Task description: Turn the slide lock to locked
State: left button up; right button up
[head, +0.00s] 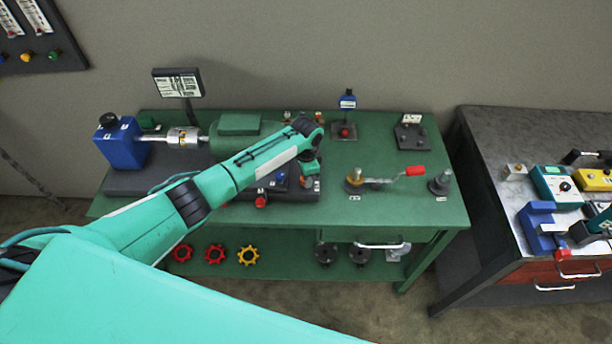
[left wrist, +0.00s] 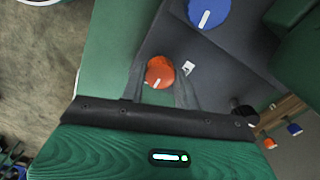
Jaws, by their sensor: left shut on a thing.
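The slide lock appears to be an orange-red round knob (left wrist: 159,73) with a white pointer line, seen in the left wrist view close to the edge of a dark base plate (left wrist: 150,38). A small white label lies beside it. My left gripper (left wrist: 160,84) is shut on this knob, with one finger on each side. In the head view, my left gripper (head: 309,179) reaches down at the right end of the dark base (head: 125,184), and the arm and gripper partly hide the knob. The lock marking is too small to read. My right gripper is not in view.
A blue knob (left wrist: 209,12) is close by on the base. Another red knob (head: 260,202) sits at its front edge. The green motor housing (head: 240,126) stands behind. A red-handled crank (head: 414,171) is to the right on the green bench (head: 425,205).

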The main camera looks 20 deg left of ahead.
pick_arm(q)
jog(key=shift+w+r+m, duration=0.1)
jog(key=shift+m, duration=0.4)
jog(key=o, duration=1)
jog(key=shift+c, duration=0.2)
notch_tip(320, 180, up, 14)
jog(key=b, duration=0.3)
jog(key=shift+b, duration=0.35)
